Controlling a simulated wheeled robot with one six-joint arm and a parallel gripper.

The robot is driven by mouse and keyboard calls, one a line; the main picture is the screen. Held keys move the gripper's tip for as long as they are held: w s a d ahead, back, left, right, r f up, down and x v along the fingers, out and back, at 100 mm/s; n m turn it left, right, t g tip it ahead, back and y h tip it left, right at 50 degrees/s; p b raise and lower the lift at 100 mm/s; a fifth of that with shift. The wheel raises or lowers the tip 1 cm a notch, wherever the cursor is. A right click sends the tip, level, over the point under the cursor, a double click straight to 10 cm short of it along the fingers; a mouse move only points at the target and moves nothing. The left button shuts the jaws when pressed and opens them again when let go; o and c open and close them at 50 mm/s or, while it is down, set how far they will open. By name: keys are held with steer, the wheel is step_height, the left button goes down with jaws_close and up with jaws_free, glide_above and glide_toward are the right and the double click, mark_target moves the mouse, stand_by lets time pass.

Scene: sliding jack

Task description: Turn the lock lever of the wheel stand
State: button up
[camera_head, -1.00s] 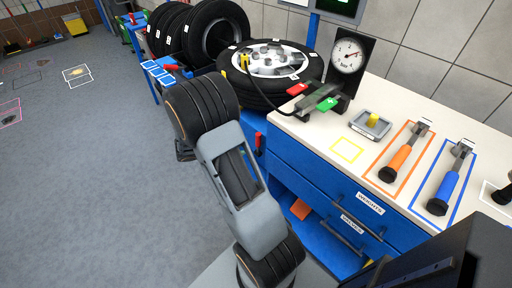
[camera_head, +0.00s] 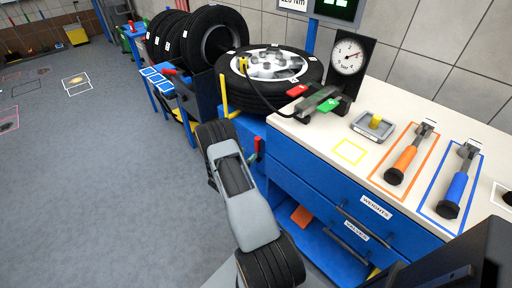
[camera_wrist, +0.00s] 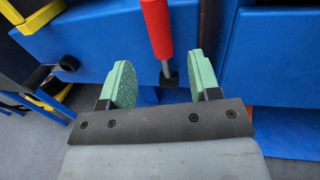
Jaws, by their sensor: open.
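The lock lever has a red grip (camera_wrist: 157,28) on a grey shaft. In the wrist view it stands upright at the top centre, in front of the blue wheel stand (camera_wrist: 100,40). My gripper (camera_wrist: 160,62) is open, with its green fingers on either side of the shaft's line in the picture; I cannot tell whether the lever is within their reach. In the head view the red lever (camera_head: 257,146) shows just right of my arm, below the wheel (camera_head: 262,92) lying on the blue stand (camera_head: 240,128).
A white-topped workbench (camera_head: 325,145) with blue drawers stands right of the stand, close to the lever. A yellow post (camera_head: 225,95) rises at the stand's left. A tyre rack (camera_head: 205,88) is behind. The grey floor (camera_head: 90,190) at left is mostly clear.

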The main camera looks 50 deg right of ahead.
mark_target(256, 147)
steer(key=d, duration=0.5)
steer(key=w+d, duration=0.1)
steer(key=d, duration=0.1)
steer(key=shift+d, duration=0.15)
jaws_close()
stand_by(0.4)
